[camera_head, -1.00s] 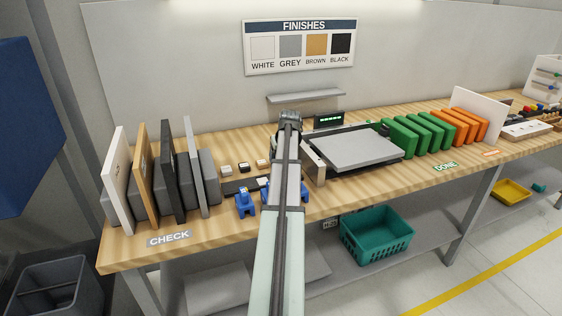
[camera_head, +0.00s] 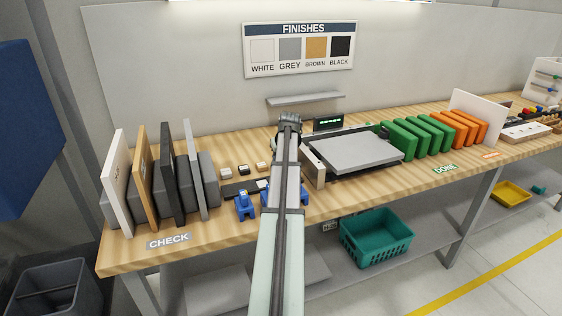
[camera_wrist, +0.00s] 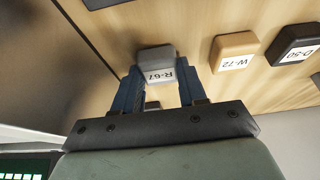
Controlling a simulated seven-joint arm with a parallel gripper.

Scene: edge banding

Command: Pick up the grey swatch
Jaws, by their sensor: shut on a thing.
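In the wrist view, my gripper (camera_wrist: 157,92) is shut on the grey swatch (camera_wrist: 155,58), a small grey block with a white label reading R-67. The swatch sits between the two blue fingers, over the wooden table; I cannot tell whether it still touches the tabletop. In the head view my arm hides the gripper and the swatch.
A brown swatch (camera_wrist: 234,50) labelled W-72 and a black swatch (camera_wrist: 293,44) labelled D-50 lie beside it. The head view shows small blocks (camera_head: 243,168), upright panels (camera_head: 197,170), blue clamps (camera_head: 244,205) and a grey plate (camera_head: 355,152) around my arm.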

